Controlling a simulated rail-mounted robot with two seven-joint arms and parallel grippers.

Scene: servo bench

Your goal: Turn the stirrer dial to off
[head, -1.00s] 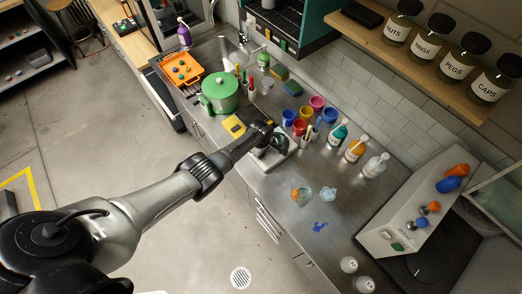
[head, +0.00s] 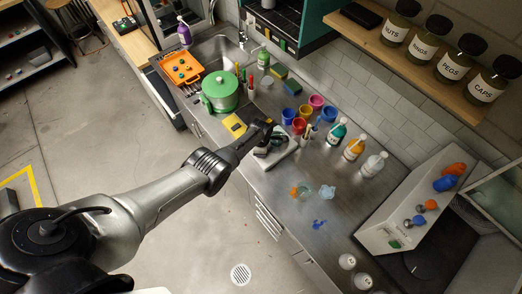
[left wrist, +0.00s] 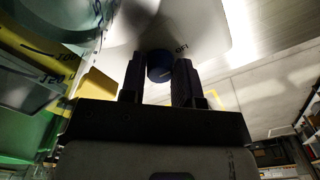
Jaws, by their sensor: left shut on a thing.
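The stirrer is a pale, flat device (head: 284,157) on the steel bench, mostly hidden behind my left gripper (head: 267,141) in the head view. In the left wrist view its white face (left wrist: 205,25) is at the top, with a dark blue round dial (left wrist: 159,62) and the lettering OFF beside it on the right. A small pale mark shows low on the dial. My left gripper (left wrist: 158,80) has one finger on each side of the dial and is shut on it. My right gripper is in no view.
A glass vessel with markings (left wrist: 60,50) is close on the left in the wrist view. A green pot (head: 219,91), coloured cups (head: 299,126) and bottles (head: 355,147) stand around on the bench. Bare steel (head: 285,212) lies in front.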

